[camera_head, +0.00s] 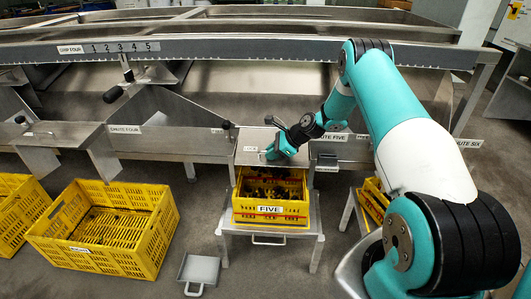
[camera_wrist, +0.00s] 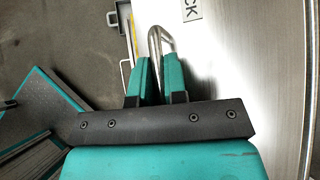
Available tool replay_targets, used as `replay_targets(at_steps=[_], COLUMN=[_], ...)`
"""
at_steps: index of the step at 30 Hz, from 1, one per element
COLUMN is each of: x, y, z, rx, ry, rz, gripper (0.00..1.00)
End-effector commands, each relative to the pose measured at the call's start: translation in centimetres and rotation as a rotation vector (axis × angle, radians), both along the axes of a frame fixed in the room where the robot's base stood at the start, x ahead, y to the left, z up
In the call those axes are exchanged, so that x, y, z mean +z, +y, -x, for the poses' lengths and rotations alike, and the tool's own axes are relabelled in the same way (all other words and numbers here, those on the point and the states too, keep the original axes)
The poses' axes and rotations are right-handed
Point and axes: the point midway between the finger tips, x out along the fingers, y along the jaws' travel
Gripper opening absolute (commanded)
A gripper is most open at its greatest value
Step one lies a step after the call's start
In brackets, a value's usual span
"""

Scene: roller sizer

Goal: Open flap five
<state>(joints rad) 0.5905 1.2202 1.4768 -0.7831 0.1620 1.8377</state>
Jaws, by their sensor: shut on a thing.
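A metal flap plate (camera_head: 248,135) with a small white label sits at the chute front, left of the partly hidden chute five sign (camera_head: 412,138). My gripper (camera_head: 270,153) is at this plate, above a yellow crate marked FIVE (camera_head: 240,216). In the wrist view my gripper (camera_wrist: 158,75) is shut on a bent metal handle (camera_wrist: 156,38), one bar between the two teal fingers. The bright metal plate (camera_wrist: 230,70) fills the right of that view, with a label ending in "CK". The head view hides the grip itself behind my wrist.
Crate FIVE holds dark items and rests on a metal stand (camera_head: 312,240). A larger yellow crate (camera_head: 145,250) is on the floor to the left. A grey scoop-like tray (camera_head: 200,270) lies between them. A black-knobbed lever (camera_head: 113,93) sticks out by the numbered strip (camera_head: 122,47).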

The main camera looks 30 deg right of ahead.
Motion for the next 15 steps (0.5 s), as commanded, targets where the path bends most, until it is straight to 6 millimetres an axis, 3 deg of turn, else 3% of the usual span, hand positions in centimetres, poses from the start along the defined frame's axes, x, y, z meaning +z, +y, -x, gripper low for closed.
replay_targets(at_steps=[6,15], x=[1.4,1.8], y=[-0.6,-0.8], z=[0.3,0.3], rx=[-0.008,-0.011], ry=[-0.003,-0.006], rz=[0.001,0.001], gripper=[0.0,0.0])
